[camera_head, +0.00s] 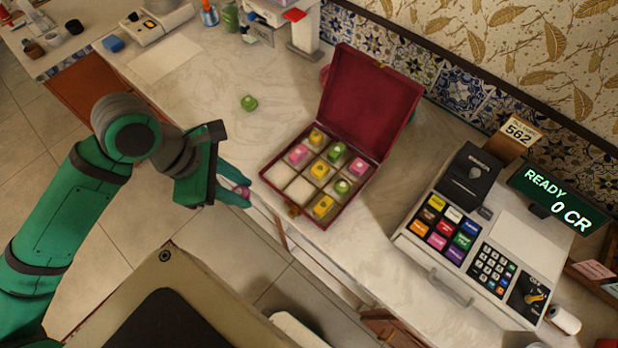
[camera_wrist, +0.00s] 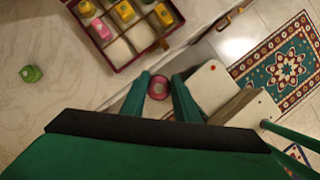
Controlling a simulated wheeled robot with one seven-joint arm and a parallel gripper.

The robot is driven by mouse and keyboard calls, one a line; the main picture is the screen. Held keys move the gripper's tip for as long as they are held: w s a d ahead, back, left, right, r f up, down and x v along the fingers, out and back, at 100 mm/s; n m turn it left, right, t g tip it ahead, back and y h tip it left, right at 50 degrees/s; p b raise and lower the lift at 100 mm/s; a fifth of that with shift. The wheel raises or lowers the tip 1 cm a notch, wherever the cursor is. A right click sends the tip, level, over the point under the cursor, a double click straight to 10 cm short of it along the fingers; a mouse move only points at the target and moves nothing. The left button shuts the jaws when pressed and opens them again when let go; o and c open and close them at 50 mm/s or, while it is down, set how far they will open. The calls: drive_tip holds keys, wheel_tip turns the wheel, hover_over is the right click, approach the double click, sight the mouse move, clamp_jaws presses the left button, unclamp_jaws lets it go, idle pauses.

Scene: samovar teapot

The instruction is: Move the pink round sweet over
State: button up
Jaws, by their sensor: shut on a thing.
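The pink round sweet (camera_wrist: 158,89) is held between the two green fingertips of my gripper (camera_wrist: 160,94). In the head view the sweet (camera_head: 242,192) shows at the tips of my gripper (camera_head: 240,194), left of the open sweet box (camera_head: 347,211) and near the counter's front edge. The box has a raised red lid and a grid of compartments. Several hold yellow, pink and green sweets; two compartments at its left and front-left look empty. My gripper is apart from the box. In the wrist view the box (camera_wrist: 140,61) is above the fingers.
A cash register (camera_head: 462,283) stands right of the box. The marble counter (camera_head: 215,140) is mostly clear left of the box.

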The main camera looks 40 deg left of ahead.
drive_tip(key=w+d+f, duration=0.1)
drive_tip(key=w+f, duration=0.1)
drive_tip(key=w, duration=0.1)
drive_tip(key=w+d+f, duration=0.2)
drive_tip(key=w+f, duration=0.1)
drive_tip(key=w, duration=0.1)
drive_tip(key=w+d+f, duration=0.1)
drive_tip(key=w+f, duration=0.2)
drive_tip(key=w, duration=0.1)
drive_tip(key=shift+w+d+f, duration=0.1)
drive_tip(key=shift+w+d, duration=0.1)
drive_tip(key=shift+d, duration=0.15)
drive_tip(key=shift+w+d+f, duration=0.1)
drive_tip(key=shift+w+f, duration=0.25)
drive_tip(key=shift+f, duration=0.05)
drive_tip(key=x, duration=0.3)
drive_tip(key=shift+s+a, duration=0.15)
drive_tip(key=shift+a, duration=0.1)
drive_tip(key=shift+f, duration=0.55)
drive_tip(key=shift+f, duration=0.1)
drive_tip(key=o, duration=1)
